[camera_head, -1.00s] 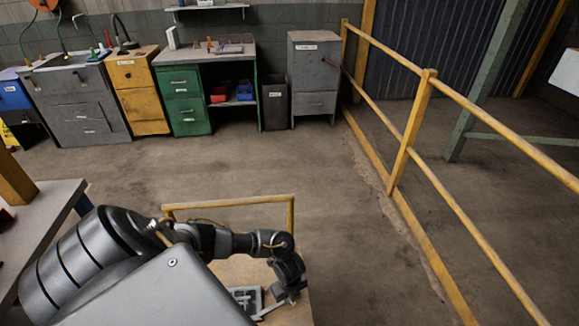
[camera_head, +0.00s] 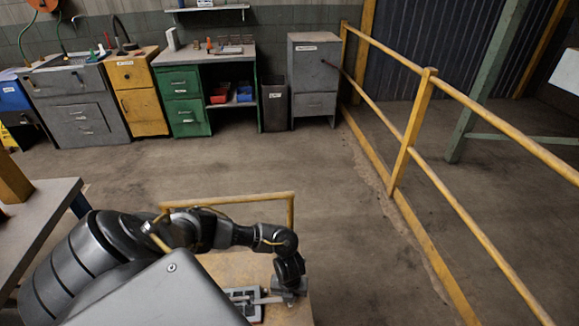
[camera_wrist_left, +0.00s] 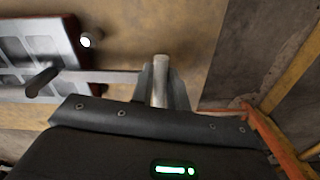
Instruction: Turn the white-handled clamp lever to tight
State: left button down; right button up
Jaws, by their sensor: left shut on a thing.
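My left gripper (camera_wrist_left: 164,90) is shut on the white handle (camera_wrist_left: 160,70) of the clamp lever, with a finger on each side of it. The lever's grey bar (camera_wrist_left: 105,77) runs left from the handle to a dark pivot post (camera_wrist_left: 43,80). A grey slotted fixture (camera_wrist_left: 20,50) lies around the pivot. In the head view, my left gripper (camera_head: 286,290) is at the right end of the lever bar (camera_head: 265,300), which lies nearly level across the picture. The fixture (camera_head: 243,293) is partly hidden by my arm. My right gripper is not in view.
The fixture sits on a wooden-topped bench (camera_head: 230,268) with a yellow rail (camera_head: 230,200) at its far side. A yellow guard rail (camera_head: 420,110) runs along the right. Cabinets (camera_head: 187,100) stand at the back wall. The floor (camera_head: 240,165) between is clear.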

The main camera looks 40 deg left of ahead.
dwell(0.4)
pick_arm(q)
jog(key=c, duration=1.4)
grip_release()
notch_tip(320, 180, up, 11)
jog(key=shift+s+f+p, duration=0.1)
jog(key=shift+p, duration=0.9)
